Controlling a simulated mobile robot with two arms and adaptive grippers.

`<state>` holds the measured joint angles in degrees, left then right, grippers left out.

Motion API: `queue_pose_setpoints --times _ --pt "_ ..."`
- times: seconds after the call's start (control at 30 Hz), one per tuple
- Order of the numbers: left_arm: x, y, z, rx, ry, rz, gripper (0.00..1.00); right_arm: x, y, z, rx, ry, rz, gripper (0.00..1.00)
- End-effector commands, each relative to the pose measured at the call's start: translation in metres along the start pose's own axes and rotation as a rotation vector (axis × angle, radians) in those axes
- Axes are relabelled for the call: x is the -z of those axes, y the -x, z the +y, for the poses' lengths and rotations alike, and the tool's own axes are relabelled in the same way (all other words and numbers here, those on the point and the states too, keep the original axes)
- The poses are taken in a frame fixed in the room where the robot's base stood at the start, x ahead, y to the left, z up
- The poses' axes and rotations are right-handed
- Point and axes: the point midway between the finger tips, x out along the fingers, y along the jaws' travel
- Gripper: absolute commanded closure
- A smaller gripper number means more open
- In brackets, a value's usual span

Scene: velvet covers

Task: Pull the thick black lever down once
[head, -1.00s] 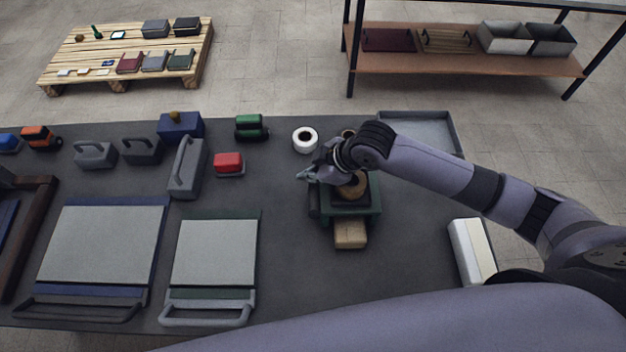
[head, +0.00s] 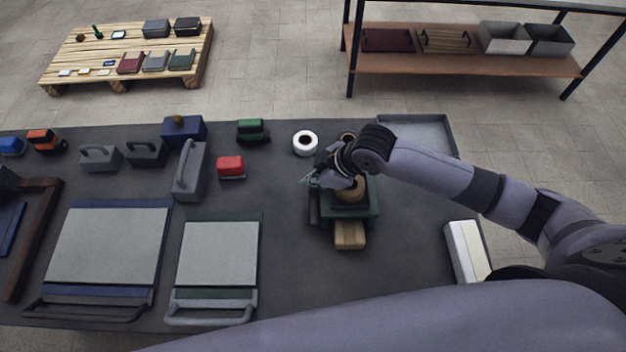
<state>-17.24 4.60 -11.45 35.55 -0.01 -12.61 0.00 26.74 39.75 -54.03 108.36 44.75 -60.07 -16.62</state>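A dark green box-shaped device (head: 362,217) stands on the table, with a tan rounded part on top and a tan block (head: 349,235) at its front. A narrow black piece (head: 314,209) stands along its left side. I cannot tell if this is the thick black lever, since my gripper and wrist cover the area above it. My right gripper (head: 311,179) is at the device's upper left, fingers pointing left, close above the black piece. Its fingers are too small and overlapped to show whether they are open or touching anything. My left gripper is out of view.
A white roll (head: 305,143) stands behind the gripper, and a red block (head: 230,166) lies to its left. A grey tray (head: 428,122) is at the back right. Two flat grey panels with handles lie at the front left. The table between them and the device is clear.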

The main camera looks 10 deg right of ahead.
Motion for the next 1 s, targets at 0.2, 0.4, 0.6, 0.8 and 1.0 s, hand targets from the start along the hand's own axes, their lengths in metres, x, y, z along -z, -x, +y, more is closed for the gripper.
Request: queue_pose_setpoints --times 0.2,0.4,0.6,0.8,1.0 --pt "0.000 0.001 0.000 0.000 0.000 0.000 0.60 -0.001 0.000 -0.006 0.014 -0.001 -0.003 1.00" --pt "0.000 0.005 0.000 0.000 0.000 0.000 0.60 0.003 0.003 -0.004 0.013 0.000 0.000 1.00" --pt "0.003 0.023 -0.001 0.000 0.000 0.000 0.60 0.014 0.018 0.007 0.008 0.000 0.003 1.00" --pt "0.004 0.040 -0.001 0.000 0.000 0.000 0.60 0.024 0.033 0.019 0.003 0.002 0.003 1.00" --pt "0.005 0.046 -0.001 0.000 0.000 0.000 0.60 0.029 0.037 0.025 0.002 0.002 0.004 1.00"
